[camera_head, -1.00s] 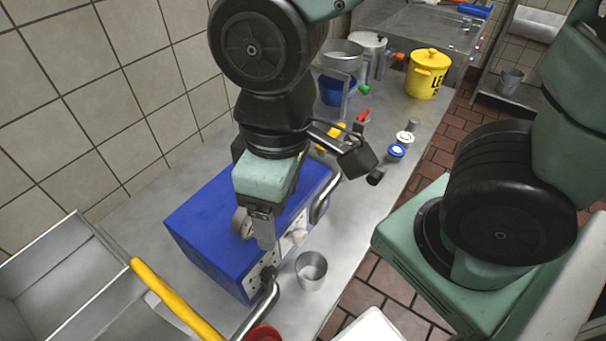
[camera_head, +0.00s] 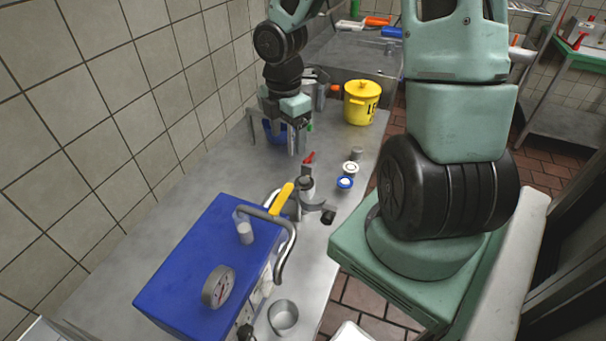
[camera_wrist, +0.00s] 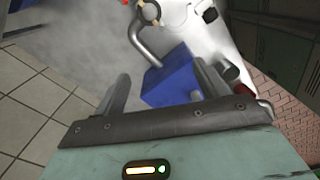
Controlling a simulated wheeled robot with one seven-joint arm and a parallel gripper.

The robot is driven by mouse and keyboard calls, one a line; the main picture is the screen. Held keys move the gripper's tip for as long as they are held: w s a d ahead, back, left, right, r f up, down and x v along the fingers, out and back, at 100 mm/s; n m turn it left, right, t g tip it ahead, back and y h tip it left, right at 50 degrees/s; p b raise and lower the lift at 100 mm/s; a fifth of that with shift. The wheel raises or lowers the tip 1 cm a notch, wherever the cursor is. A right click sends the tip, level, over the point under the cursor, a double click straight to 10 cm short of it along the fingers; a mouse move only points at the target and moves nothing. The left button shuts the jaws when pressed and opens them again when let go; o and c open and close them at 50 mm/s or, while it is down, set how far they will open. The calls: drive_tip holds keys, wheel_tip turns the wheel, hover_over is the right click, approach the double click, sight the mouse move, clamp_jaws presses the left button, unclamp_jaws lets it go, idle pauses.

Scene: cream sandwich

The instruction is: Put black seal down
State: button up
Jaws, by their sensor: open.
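I cannot make out a separate black seal in either view. My gripper (camera_head: 292,148) is over the far part of the steel counter, close to a blue container (camera_head: 270,132). In the wrist view its two fingers stand apart (camera_wrist: 162,82), with nothing clearly held between them. A blue boxy shape (camera_wrist: 172,80) shows beyond and between the fingers. The blue machine (camera_head: 185,265) stands at the near end of the counter, with a gauge (camera_head: 218,286), a bent metal pipe (camera_head: 288,245) and a yellow-handled fitting (camera_head: 281,200).
A yellow lidded pot (camera_head: 361,103) stands at the far right of the counter. A white-topped jar (camera_head: 351,167) and a blue-rimmed one (camera_head: 345,183) sit near the right edge. A metal cup (camera_head: 283,317) is beside the machine. Tiled wall borders the left; bare counter (camera_head: 165,205) lies beside it.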

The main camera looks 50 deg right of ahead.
hover_over(303, 181)
drive_tip(key=a, duration=0.1)
drive_tip(key=n, duration=0.1)
drive_tip(key=f+b, duration=0.1)
drive_tip(key=f, duration=0.5)
drive_tip(key=f+b, duration=0.1)
drive_tip(key=f, duration=0.4)
drive_tip(key=d+f+b, duration=0.1)
drive_tip(key=f, duration=0.5)
drive_tip(key=shift+f, duration=0.3)
drive_tip(key=shift+f+b, duration=0.25)
drive_tip(key=shift+b, duration=0.05)
drive_tip(key=c, duration=1.1)
wheel_tip(303, 181, up, 11)
drive_tip(key=p, duration=0.2)
drive_tip(key=shift+f+p, duration=0.2)
drive_tip(key=shift+p, duration=0.2)
